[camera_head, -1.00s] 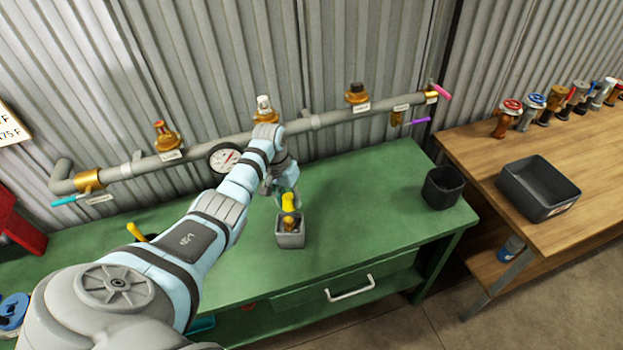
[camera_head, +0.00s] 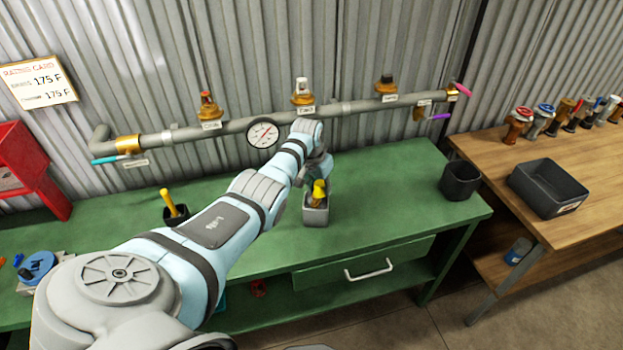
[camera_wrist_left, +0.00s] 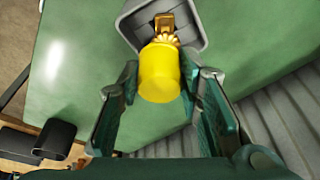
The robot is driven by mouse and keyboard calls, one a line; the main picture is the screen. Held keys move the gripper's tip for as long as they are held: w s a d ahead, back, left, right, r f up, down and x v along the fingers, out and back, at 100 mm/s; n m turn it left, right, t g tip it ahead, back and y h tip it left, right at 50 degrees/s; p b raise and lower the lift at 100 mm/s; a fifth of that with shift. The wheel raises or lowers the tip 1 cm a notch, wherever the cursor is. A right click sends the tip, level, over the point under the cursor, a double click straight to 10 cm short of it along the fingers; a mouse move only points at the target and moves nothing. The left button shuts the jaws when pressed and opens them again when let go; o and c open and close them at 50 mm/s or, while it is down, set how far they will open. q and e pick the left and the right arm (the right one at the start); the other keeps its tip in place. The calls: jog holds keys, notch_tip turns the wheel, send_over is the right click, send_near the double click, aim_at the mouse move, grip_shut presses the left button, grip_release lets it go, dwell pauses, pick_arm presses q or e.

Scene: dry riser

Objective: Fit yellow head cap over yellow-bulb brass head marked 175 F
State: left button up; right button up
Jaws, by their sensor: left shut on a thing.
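The yellow head cap (camera_head: 319,186) is at my left gripper (camera_head: 318,177), over a small grey holder (camera_head: 315,217) on the green bench. In the left wrist view the cap (camera_wrist_left: 160,78) lies between the two fingers of the left gripper (camera_wrist_left: 157,88), which is shut on it. A brass head (camera_wrist_left: 164,24) shows just beyond the cap, inside the grey holder (camera_wrist_left: 198,30). The cap hides much of the head, so its bulb and marking are not visible. I cannot tell whether the cap is around the head or just above it. My right gripper is not in view.
A grey pipe (camera_head: 235,126) with brass fittings and a gauge (camera_head: 263,133) runs behind the bench. A dark cup (camera_head: 176,217) with a yellow-handled tool stands left of my arm. A dark bin (camera_head: 460,182) stands at the bench's right end. The bench between holder and bin is clear.

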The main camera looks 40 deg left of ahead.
pick_arm(q)
jog(key=shift+w+a+f, duration=0.1)
jog(key=shift+w+a, duration=0.05)
jog(key=shift+w, duration=0.2)
jog(key=shift+c, duration=0.3)
jog(key=shift+s, duration=0.15)
jog(key=shift+t, duration=0.3)
jog(key=s, duration=0.1)
jog(key=s+r+p, duration=0.1)
jog(key=s, duration=0.1)
jog(key=s+r, duration=0.1)
jog(key=shift+s+a+p, duration=0.15)
jog(key=shift+s+p, duration=0.05)
jog(key=shift+p, duration=0.1)
jog(key=shift+f, duration=0.1)
jog(key=shift+w+f+p, duration=0.45)
jog(key=shift+p, duration=0.3)
jog(key=shift+s, duration=0.2)
jog(key=shift+s+r, duration=0.1)
jog(key=shift+s, duration=0.2)
jog(key=shift+s+r, duration=0.1)
jog(key=shift+s, duration=0.1)
jog(key=shift+w+f, duration=0.2)
jog(key=shift+w, duration=0.05)
jog(key=shift+w+b, duration=0.95)
jog(key=shift+b, duration=0.75)
jog(key=shift+w, duration=0.1)
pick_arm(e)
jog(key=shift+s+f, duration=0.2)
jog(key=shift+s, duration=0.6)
